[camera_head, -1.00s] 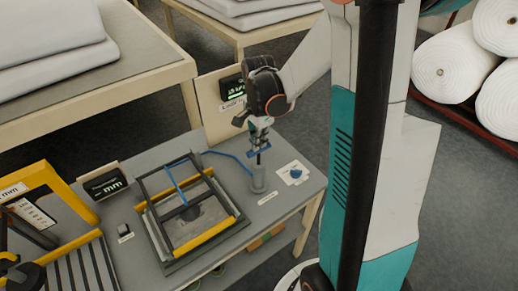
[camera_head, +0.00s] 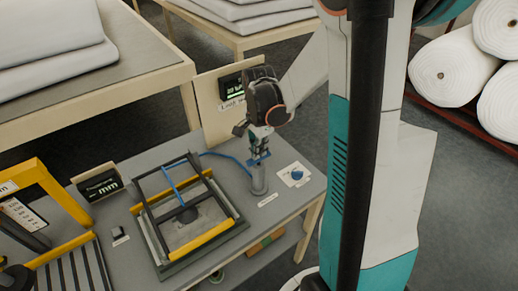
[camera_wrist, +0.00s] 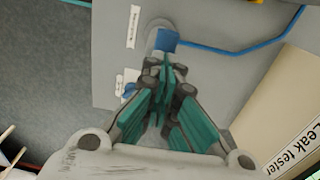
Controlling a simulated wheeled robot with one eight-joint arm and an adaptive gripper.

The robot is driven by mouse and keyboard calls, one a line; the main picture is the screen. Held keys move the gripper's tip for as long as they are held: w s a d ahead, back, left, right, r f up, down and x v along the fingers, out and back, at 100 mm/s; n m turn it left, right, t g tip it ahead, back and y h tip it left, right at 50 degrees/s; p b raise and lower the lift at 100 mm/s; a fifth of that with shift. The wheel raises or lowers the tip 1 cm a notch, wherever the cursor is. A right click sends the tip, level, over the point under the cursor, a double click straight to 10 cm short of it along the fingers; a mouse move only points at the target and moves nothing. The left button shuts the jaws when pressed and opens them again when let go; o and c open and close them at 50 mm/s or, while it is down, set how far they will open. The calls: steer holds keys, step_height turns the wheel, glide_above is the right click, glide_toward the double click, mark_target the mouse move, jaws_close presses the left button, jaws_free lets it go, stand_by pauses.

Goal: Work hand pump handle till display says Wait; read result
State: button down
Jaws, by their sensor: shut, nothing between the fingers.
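The hand pump (camera_head: 258,182) stands upright as a grey cylinder near the table's right end. Its blue handle (camera_head: 260,159) is just above the cylinder's top, and the handle also shows in the wrist view (camera_wrist: 167,40). My gripper (camera_head: 264,146) points down from above, shut and empty, with its fingertips at the handle; it also shows in the wrist view (camera_wrist: 164,66). I cannot tell whether the tips press on it. The leak tester display (camera_head: 231,86) is lit on an upright board behind the pump; its text is too small to read surely.
A blue hose (camera_head: 222,155) runs from the pump along the table. A black-and-yellow frame fixture (camera_head: 190,212) stands left of the pump. A blue knob (camera_head: 297,175) on a white plate lies to the right. An mm display (camera_head: 101,186) is further left.

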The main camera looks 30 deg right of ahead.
steer(key=shift+r, duration=0.1)
steer(key=shift+r+p, duration=2.15)
steer(key=shift+r, duration=0.9)
steer(key=shift+r, duration=0.15)
step_height(320, 180, up, 6)
steer(key=p, duration=0.4)
